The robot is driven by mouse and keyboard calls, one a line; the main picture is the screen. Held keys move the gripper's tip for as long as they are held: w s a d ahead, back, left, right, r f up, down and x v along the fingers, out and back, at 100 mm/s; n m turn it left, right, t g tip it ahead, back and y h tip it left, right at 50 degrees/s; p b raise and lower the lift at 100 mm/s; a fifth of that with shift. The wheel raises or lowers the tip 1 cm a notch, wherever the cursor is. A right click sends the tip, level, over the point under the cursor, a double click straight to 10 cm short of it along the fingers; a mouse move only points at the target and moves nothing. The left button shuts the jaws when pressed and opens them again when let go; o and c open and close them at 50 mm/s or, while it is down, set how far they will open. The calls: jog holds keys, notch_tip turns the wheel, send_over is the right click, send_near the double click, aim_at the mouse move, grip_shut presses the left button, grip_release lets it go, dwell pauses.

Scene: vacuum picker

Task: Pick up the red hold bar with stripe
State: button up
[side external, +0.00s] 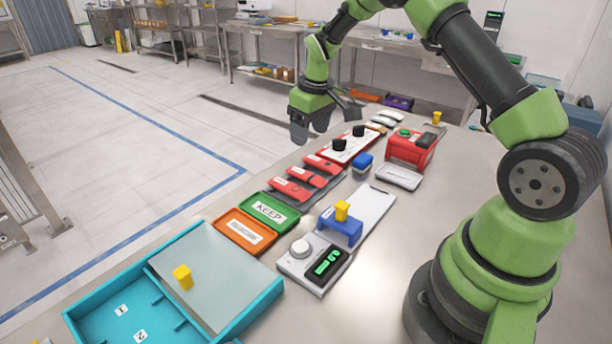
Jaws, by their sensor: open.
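Several red bars lie side by side on a dark grey tray (307,203) in the middle of the table. The nearest red bar (291,189) and the farthest red bar (322,163) show pale labels. The middle red bar (306,176) has dark marks. They are too small here to tell which bar carries the stripe. My gripper (312,127) is open and empty, in the air above and behind the bars, apart from them. Its fingers point down.
A teal box (90,298) and a scale (298,271) stand closer. Bare table lies right.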

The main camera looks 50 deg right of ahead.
send_over(306, 174)
jog(key=f, duration=0.3)
jog(key=s+f, duration=0.1)
jog(key=f, duration=0.1)
jog(key=shift+w+f, duration=0.2)
jog(key=shift+f, duration=1.4)
jog(key=shift+w+f, duration=0.2)
jog(key=shift+f, duration=1.35)
jog(key=c, duration=1)
